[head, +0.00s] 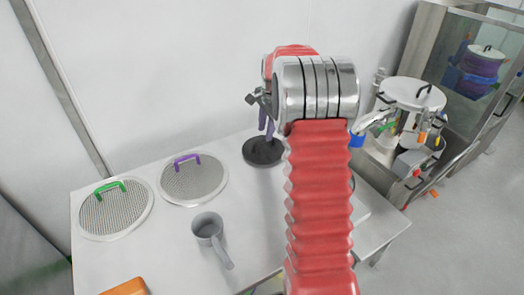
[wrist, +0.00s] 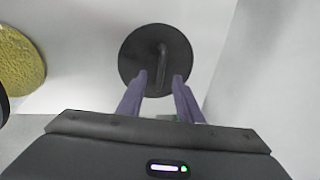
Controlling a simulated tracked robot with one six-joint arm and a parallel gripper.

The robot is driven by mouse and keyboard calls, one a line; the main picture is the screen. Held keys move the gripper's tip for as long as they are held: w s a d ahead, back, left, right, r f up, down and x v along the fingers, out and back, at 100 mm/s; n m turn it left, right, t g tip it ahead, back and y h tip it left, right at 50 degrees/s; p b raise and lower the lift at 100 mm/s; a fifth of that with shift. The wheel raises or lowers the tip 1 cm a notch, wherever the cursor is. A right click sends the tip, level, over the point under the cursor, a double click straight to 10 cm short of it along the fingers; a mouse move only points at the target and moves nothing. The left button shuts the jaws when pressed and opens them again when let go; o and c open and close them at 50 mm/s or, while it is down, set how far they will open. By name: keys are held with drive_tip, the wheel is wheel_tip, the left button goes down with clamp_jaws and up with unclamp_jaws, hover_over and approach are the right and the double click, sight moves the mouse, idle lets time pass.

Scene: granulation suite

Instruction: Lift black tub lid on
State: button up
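The black lid (head: 262,152) is a flat round disc lying at the back of the white table, partly hidden by my arm. In the wrist view the lid (wrist: 137,48) shows whole, with a bar handle across its middle. My gripper (head: 266,137) is above the lid, with its purple fingers pointing down. In the wrist view my gripper (wrist: 162,79) is open, one finger on each side of the handle's near end, with gaps visible between fingers and handle. I cannot tell how far above the lid the fingertips are. No open black tub is plainly visible.
Two round mesh sieves, one with a green handle (head: 117,211) and one with a purple handle (head: 205,184), lie left on the table. A clamped metal vessel (head: 408,96) stands right, beside a glass cabinet (head: 440,62). A wall rises behind.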

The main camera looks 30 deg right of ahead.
hover_over(264, 146)
drive_tip(key=s, duration=0.1)
drive_tip(key=shift+s+a+f, duration=0.1)
drive_tip(key=shift+a+f, duration=0.1)
drive_tip(key=shift+f, duration=1.05)
drive_tip(key=shift+s+a+f, duration=0.1)
drive_tip(key=shift+a+f, duration=0.05)
drive_tip(key=shift+f, duration=1.1)
drive_tip(key=shift+c, duration=0.4)
clamp_jaws()
